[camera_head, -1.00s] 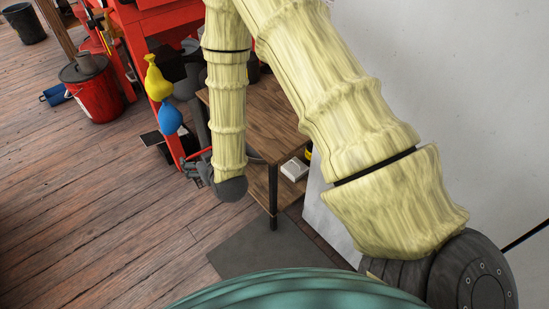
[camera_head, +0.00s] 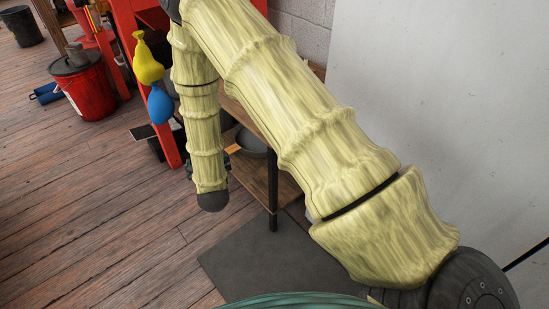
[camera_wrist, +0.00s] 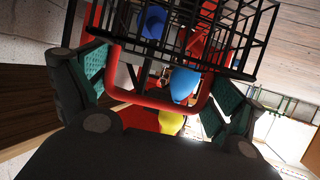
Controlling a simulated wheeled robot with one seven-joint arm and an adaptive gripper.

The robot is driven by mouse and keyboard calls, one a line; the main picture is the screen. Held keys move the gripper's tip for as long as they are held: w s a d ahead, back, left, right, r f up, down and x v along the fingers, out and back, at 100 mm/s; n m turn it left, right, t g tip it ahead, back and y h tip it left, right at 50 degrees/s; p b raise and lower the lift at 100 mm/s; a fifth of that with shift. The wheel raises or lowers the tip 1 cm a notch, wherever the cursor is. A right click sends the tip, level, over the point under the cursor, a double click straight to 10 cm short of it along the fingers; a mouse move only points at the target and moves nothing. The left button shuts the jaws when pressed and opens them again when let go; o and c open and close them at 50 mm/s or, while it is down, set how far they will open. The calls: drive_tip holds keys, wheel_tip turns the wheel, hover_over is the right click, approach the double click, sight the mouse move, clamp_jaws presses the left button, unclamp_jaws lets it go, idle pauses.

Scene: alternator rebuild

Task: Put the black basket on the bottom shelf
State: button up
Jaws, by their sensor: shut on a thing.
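In the wrist view, my gripper (camera_wrist: 158,85) has its two teal-padded fingers on either side of a red U-shaped bar, which looks like a handle. A black wire basket (camera_wrist: 225,38) is at that bar, at the top of the picture. The fingers are shut on the basket's red part. In the head view my own arm hides the gripper and basket. A wooden stand with a dark leg has a bottom shelf (camera_head: 287,190), partly visible behind my arm. A grey bowl (camera_head: 252,142) is on the stand.
A red bucket (camera_head: 88,88) stands on the floor at the left. A dark mat (camera_head: 265,258) lies before the stand. A pale panel (camera_head: 440,100) rises at the right.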

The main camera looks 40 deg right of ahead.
drive_tip(key=s+d+f+m+g+h+b, duration=0.1)
drive_tip(key=s+d+f+m+g+h, duration=0.5)
drive_tip(key=s+f+m+g+h, duration=0.55)
drive_tip(key=m+y+b, duration=0.2)
drive_tip(key=b, duration=0.8)
hover_over(267, 185)
drive_tip(key=shift+g, duration=0.25)
wheel_tip(267, 185, down, 4)
drive_tip(key=o, duration=0.8)
